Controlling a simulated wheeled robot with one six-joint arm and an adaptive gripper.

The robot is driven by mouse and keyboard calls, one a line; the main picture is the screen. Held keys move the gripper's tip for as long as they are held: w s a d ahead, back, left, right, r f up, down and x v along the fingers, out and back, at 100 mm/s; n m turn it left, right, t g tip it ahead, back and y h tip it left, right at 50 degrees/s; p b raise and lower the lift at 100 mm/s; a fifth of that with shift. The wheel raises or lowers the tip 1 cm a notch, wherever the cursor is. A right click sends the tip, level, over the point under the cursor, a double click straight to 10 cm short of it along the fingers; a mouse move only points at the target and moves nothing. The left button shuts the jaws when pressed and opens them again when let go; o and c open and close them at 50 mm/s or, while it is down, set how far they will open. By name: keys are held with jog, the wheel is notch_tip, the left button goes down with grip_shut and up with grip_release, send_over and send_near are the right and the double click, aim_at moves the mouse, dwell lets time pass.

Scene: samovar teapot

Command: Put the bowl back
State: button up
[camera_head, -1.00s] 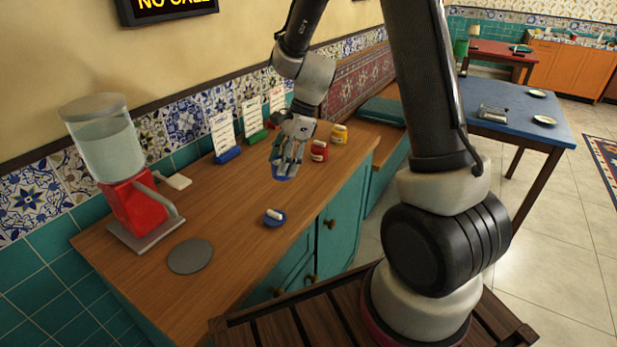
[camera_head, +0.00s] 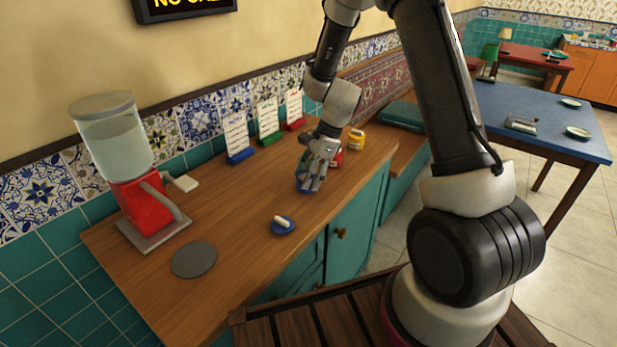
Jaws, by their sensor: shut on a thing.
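My gripper (camera_head: 311,177) is over the wooden counter, left of the red jar. It is shut on a small blue bowl (camera_head: 305,190), which shows only as a blue patch at the fingertips. The fingers hide most of the bowl. I cannot tell whether the bowl touches the counter. A second small blue dish (camera_head: 291,229), with a white piece on it, sits near the counter's front edge, in front of my gripper.
The counter (camera_head: 235,215) bears a red dispenser (camera_head: 147,205) and a grey disc (camera_head: 194,260) at left. Three card stands, green (camera_head: 271,139) in the middle, line the wall. Red (camera_head: 337,158) and yellow (camera_head: 357,141) jars are close behind my gripper. The counter's middle is clear.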

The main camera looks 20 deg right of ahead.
jog(key=shift+f, duration=0.25)
jog(key=o, duration=1.2)
jog(key=shift+f, duration=0.1)
jog(key=shift+o, duration=0.2)
jog(key=s+d+r+n+t+h, duration=0.1)
jog(key=s+d+r+n, duration=0.25)
jog(key=r, duration=0.65)
jog(key=s+d+r+n, duration=0.2)
jog(key=s+d+r, duration=0.15)
jog(key=r, duration=0.65)
jog(key=s+d+r+n+t+h, duration=0.1)
jog(key=s+d+r+n, duration=0.2)
jog(key=s+n, duration=0.3)
jog(key=s+d+r+n+t+h, duration=0.2)
jog(key=s+d+r+n, duration=0.2)
jog(key=s, duration=0.9)
jog(key=shift+s+d+r+n+h, duration=0.2)
jog(key=shift+s+r+n+h, duration=0.1)
jog(key=shift+n, duration=0.95)
